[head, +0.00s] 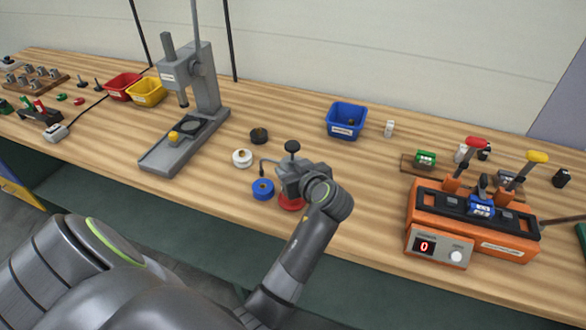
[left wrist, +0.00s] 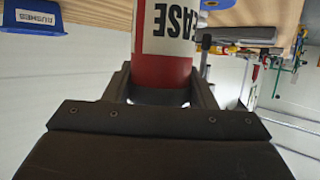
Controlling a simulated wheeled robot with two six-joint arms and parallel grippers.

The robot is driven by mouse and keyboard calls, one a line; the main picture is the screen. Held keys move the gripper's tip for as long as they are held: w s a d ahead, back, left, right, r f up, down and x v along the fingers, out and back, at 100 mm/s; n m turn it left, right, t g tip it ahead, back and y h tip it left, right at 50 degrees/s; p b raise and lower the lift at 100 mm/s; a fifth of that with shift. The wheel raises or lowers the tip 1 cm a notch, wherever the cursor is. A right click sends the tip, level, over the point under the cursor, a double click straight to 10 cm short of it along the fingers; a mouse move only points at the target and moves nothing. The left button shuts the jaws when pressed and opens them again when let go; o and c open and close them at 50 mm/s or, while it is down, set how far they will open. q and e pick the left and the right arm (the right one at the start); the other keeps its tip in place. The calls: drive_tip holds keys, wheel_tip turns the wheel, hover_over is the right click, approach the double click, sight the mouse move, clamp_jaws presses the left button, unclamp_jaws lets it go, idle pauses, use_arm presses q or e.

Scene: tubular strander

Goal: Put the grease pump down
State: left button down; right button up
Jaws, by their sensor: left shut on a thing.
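The grease pump shows in the left wrist view as a red cylinder (left wrist: 163,74) with a white label reading "EASE", upside down in the picture. My left gripper (left wrist: 162,92) is shut on it, one finger on each side. In the head view a black knob (head: 292,146) of the pump stands up above my left gripper (head: 298,180), and a thin dark spout reaches left. The gripper and wrist hide most of its body. A red round shape (head: 291,203) shows below; I cannot tell whether the pump touches the bench. My right gripper is not in view.
Blue (head: 263,190), white (head: 242,158) and black (head: 259,135) rolls lie close by on the wooden bench (head: 350,190). A grey press (head: 190,115) stands left, a blue bin (head: 346,120) behind, and an orange fixture (head: 470,225) right. Bare bench lies between pump and fixture.

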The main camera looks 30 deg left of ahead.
use_arm(q)
drive_tip(key=shift+f, duration=0.3)
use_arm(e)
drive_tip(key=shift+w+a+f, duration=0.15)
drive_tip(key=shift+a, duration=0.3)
use_arm(q)
drive_tip(key=c, duration=1)
unclamp_jaws()
drive_tip(key=shift+f, duration=0.1)
drive_tip(key=o, duration=0.4)
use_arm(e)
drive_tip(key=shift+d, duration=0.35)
use_arm(q)
drive_tip(key=shift+r, duration=0.25)
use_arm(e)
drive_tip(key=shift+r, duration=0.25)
